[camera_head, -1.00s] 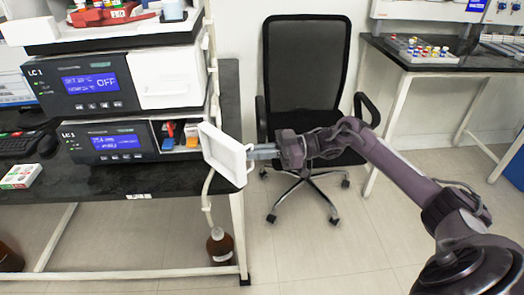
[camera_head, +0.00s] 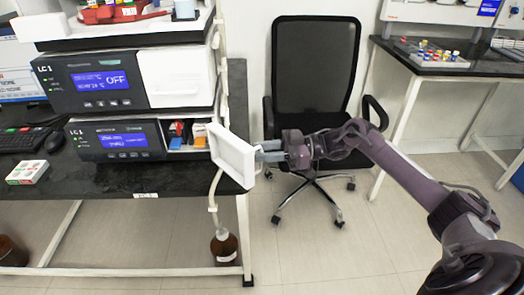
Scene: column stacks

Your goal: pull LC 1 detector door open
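The lower LC 1 unit (camera_head: 116,139) stands on the dark bench, with a lit blue display. Its white door (camera_head: 232,156) is swung out to the right, so the opening shows red, blue and orange items inside. My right gripper (camera_head: 268,151) reaches in from the right, its grey fingers at the door's outer right side. The fingertips are close against the door, but whether they grip it is not clear. My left gripper is not in view.
Another LC 1 unit (camera_head: 105,83) with its white door (camera_head: 176,77) shut sits above. A brown bottle (camera_head: 223,245) stands on the floor below the open door. A black office chair (camera_head: 314,70) is behind my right arm. A small box (camera_head: 27,172) lies on the bench.

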